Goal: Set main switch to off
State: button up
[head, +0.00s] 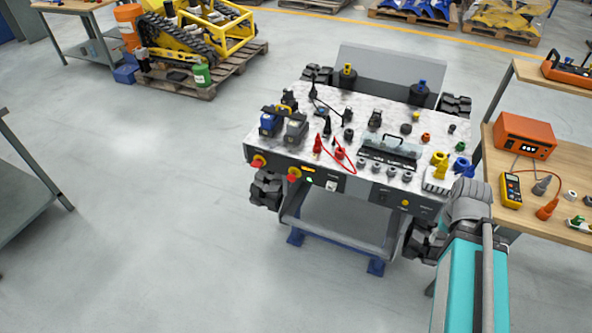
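A tracked carrier's control deck (300,140) stands in the middle of the head view, with a speckled top and a dark front panel (370,195). Two red-and-yellow knobs sit at the left of that panel: one near the left corner (258,161) and one further right (294,174). I cannot tell which is the main switch or read its position. A small orange display and a pale switch (332,186) are right of them. My teal and grey arm reaches in from the lower right, beside the deck's right end. My gripper cannot be made out.
Plugs, knobs, a red cable and a clear-covered block (390,150) crowd the deck top. A wooden bench (500,222) with an orange box (525,135) and yellow meter (511,190) stands close on the right. The floor left and front is clear.

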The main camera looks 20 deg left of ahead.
aim_at(257, 164)
jog(key=u, duration=1.45)
